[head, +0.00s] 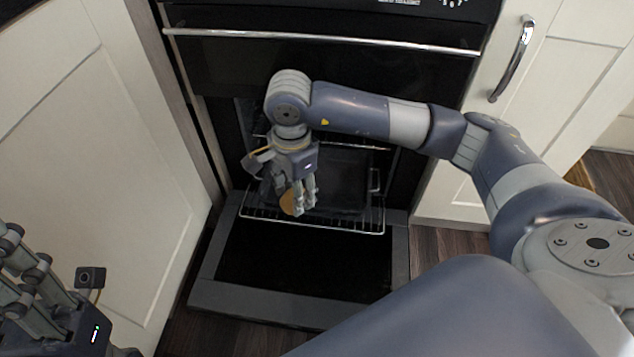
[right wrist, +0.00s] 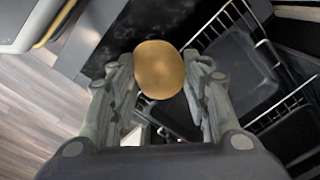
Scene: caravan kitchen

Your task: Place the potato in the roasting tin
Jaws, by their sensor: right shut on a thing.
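The potato (right wrist: 159,69) is a brown, rounded lump held between the fingers of my right gripper (right wrist: 162,80). In the head view the potato (head: 287,203) shows partly behind the fingers of my right gripper (head: 299,205), above the front of the oven rack. The dark roasting tin (head: 341,187) sits on the pulled-out rack, just right of and behind the gripper; it also shows in the right wrist view (right wrist: 238,72). My left gripper (head: 38,285) is at the lower left, away from the oven; its fingertips are not clear.
The oven door (head: 296,262) is folded down flat in front. The wire rack (head: 330,227) sticks out above it. Cream cupboards stand on both sides, the right one (head: 570,70) with a metal handle. The oven's front bar (head: 400,45) runs above my right arm.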

